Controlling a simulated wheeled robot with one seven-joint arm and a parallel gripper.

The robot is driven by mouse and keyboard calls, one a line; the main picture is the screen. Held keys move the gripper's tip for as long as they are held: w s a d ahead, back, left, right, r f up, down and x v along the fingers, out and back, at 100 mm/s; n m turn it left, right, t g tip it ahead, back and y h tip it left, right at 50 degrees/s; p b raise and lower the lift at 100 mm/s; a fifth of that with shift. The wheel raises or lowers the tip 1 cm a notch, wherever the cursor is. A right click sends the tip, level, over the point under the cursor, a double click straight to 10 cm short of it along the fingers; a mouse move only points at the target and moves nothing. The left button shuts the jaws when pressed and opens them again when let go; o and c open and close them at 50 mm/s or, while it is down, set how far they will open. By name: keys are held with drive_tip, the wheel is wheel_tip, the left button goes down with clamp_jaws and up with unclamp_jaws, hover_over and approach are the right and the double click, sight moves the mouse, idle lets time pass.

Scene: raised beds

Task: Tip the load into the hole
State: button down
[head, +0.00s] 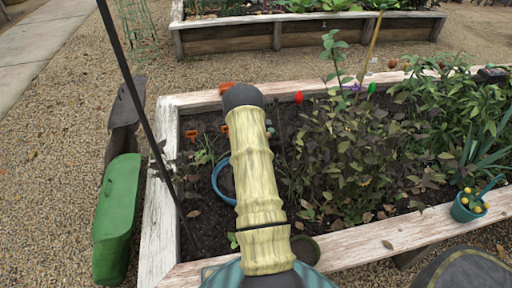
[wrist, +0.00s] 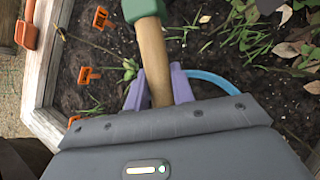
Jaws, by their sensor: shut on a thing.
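In the wrist view, my gripper (wrist: 157,78) has lilac fingers shut on the wooden handle (wrist: 153,52) of a tool with a green end piece (wrist: 142,9). The tool's working end and any load on it are out of sight. In the head view my arm hides the gripper and the tool. A blue ring (head: 219,192) lies in the soil, partly behind my arm, with brown showing inside it. In the wrist view part of the blue ring (wrist: 215,79) shows to the right of the fingers. I cannot tell whether it edges a hole.
The raised bed has a whitewashed wooden rim (head: 160,200). Orange markers (head: 190,134) stand in its soil, and leafy plants (head: 360,150) fill the right side. A dark pole (head: 142,105) crosses the left side. A green container (head: 117,215) stands on gravel outside.

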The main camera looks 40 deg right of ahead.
drive_tip(key=shift+d+f, duration=0.15)
drive_tip(key=shift+d, duration=0.15)
drive_tip(key=shift+s, duration=0.1)
drive_tip(key=shift+b, duration=0.85)
drive_tip(key=shift+a+h+b, duration=0.35)
drive_tip(key=shift+h+b, duration=0.15)
drive_tip(key=shift+b, duration=0.75)
drive_tip(key=shift+b, duration=0.4)
